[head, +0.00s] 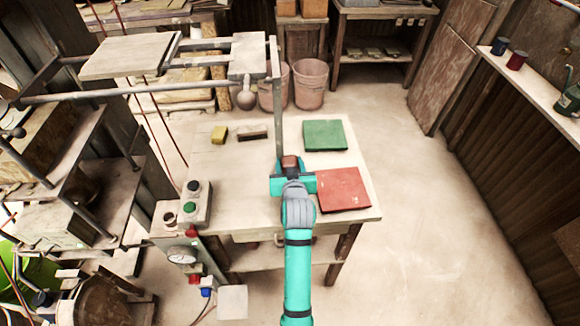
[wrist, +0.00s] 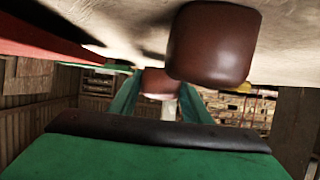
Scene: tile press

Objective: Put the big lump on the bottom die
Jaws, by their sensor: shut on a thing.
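My teal gripper (head: 291,172) is over the worktable (head: 235,165), left of the red board. It is shut on a brown lump (head: 290,161), which also shows between the fingers in the wrist view (wrist: 160,82). A second brown lump (wrist: 213,43) with rounded corners is much closer to the wrist camera, against the pale table surface. The arm seems to hide it in the head view. I cannot tell which lump is bigger. I cannot clearly make out the bottom die.
A red board (head: 343,189) and a green board (head: 324,135) lie on the table's right side. A yellow sponge (head: 219,134) and a brush (head: 252,133) lie farther back. A button box (head: 195,203) is at left. A vertical post (head: 277,100) rises behind my gripper.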

